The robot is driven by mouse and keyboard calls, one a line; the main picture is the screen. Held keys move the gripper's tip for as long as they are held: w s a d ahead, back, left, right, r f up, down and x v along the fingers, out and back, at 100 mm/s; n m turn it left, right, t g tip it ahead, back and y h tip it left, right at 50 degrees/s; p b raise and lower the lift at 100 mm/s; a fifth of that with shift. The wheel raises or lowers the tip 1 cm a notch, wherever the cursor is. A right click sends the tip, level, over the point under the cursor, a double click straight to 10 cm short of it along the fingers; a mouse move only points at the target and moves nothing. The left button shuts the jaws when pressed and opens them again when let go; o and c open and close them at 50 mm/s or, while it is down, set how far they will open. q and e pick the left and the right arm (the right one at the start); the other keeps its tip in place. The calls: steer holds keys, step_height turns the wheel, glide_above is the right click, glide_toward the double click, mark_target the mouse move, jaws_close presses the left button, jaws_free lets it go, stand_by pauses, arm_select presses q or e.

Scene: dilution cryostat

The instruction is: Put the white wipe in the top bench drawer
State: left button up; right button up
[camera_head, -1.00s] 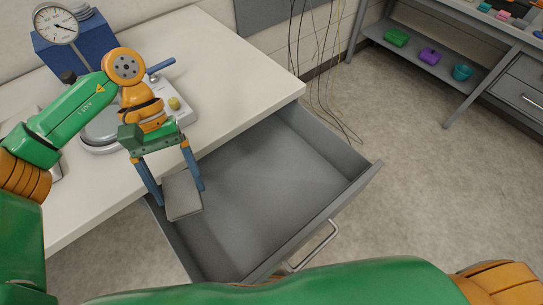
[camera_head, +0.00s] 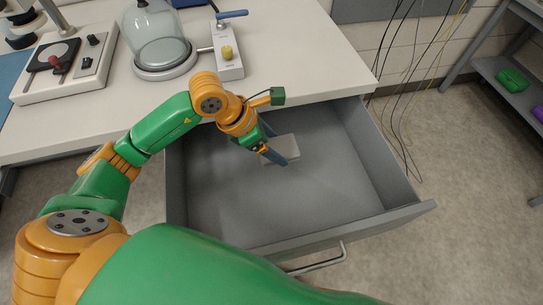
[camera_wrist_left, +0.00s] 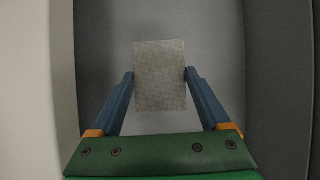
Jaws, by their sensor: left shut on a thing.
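The white wipe, a pale grey-white flat rectangle (camera_head: 288,148), is between the blue fingers of my left gripper (camera_head: 279,149). In the left wrist view the wipe (camera_wrist_left: 159,88) has a finger against each side, so the gripper (camera_wrist_left: 159,75) is shut on it. The top bench drawer (camera_head: 325,190) is pulled open, grey and otherwise empty. The wipe and fingertips are over the drawer's inside, toward its back near the bench edge. I cannot tell whether the wipe touches the drawer floor. My right gripper is not in view.
The white bench top (camera_head: 305,60) overhangs the back of the drawer. On it stand a glass bell jar (camera_head: 158,40), a box with a blue lever (camera_head: 227,50) and a panel with knobs (camera_head: 68,65). Cables (camera_head: 400,110) hang right of the bench. The drawer handle (camera_head: 318,264) sticks out in front.

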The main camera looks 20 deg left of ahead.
arm_select(q)
step_height(320, 180, down, 11)
steer(key=shift+r, duration=0.15)
steer(key=w+a, duration=0.2)
steer(key=w, duration=0.1)
steer(key=shift+w+a, duration=0.15)
steer(key=shift+f, duration=0.5)
steer(key=shift+f, duration=0.1)
steer(key=o, duration=1.2)
steer(key=shift+c, duration=0.2)
